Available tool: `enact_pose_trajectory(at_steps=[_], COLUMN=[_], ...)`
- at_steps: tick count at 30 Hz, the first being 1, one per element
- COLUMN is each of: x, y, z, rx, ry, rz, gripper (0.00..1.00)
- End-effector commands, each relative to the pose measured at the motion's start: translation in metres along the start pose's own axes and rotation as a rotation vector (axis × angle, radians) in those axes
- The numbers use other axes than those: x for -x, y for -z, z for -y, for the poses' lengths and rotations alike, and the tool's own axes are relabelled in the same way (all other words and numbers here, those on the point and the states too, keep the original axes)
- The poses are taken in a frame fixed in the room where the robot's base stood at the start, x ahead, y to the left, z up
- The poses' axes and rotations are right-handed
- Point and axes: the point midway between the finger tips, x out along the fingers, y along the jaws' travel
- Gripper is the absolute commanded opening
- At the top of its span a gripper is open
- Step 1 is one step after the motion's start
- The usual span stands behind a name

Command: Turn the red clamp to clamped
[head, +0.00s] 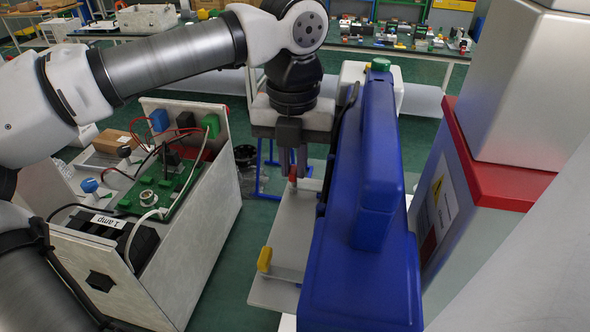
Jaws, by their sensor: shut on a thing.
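The red clamp (293,181) shows as a small red piece beside the blue housing, at the far part of a light grey plate. My gripper (292,172) points down from above with its fingers shut on the red clamp. The fingers hide most of it, so its angle is hard to tell. A yellow clamp (264,259) stands at the near left edge of the same plate (290,228).
A tall blue housing (365,230) with a green knob (380,64) stands close right of my gripper. An open box (190,215) with wires and a green circuit board is at left. A red and grey cabinet (480,190) stands at right. Benches with parts line the back.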

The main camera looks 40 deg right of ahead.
Motion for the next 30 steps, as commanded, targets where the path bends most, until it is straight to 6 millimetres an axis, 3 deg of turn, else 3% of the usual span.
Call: enact_pose_trajectory(at_steps=[1,6,16,30], x=[0.001,0.000,0.005,0.052], y=[0.000,0.000,0.000,0.000], z=[0.000,0.000,0.000,0.000], rx=[-0.024,-0.016,-0.014,-0.013], ry=[0.002,0.000,-0.001,-0.001], rz=[0.001,0.001,0.001,0.002], gripper=[0.14,0.34,0.34,0.34])
